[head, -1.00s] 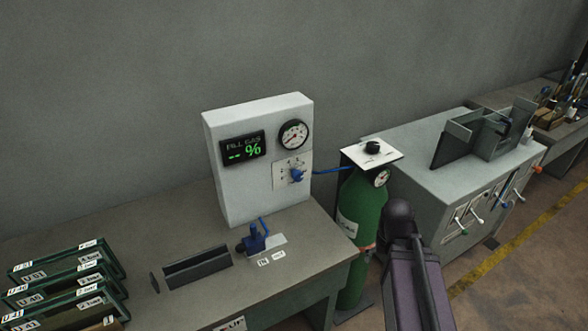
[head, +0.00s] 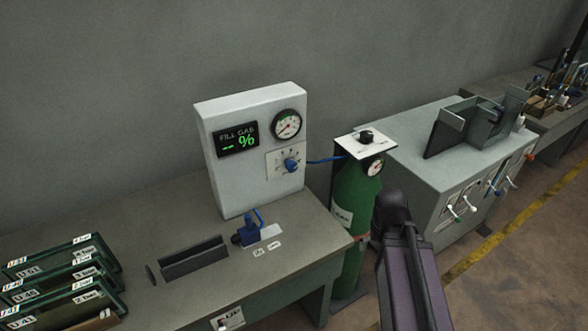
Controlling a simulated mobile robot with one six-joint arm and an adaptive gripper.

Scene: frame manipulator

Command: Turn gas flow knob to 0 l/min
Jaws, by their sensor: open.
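A black knob (head: 366,136) sits on a white marked plate (head: 378,148) above the green gas cylinder (head: 350,205). A blue knob (head: 291,165) is on the front of the grey-white panel box (head: 225,185), below a round gauge (head: 288,125). The markings by both knobs are too small to read, so I cannot tell which setting either one points to. A blue hose (head: 325,160) runs between the panel and the cylinder top. My arm rises at lower right, in front of the cylinder's right side. My gripper is not in view, and nothing touches either knob.
The panel stands on a bench (head: 130,222) with a blue clamp-like fitting (head: 250,233), a dark channel (head: 194,257) and green racks (head: 75,275) at left. A grey cabinet (head: 430,178) with levers stands right of the cylinder. Floor shows at lower right.

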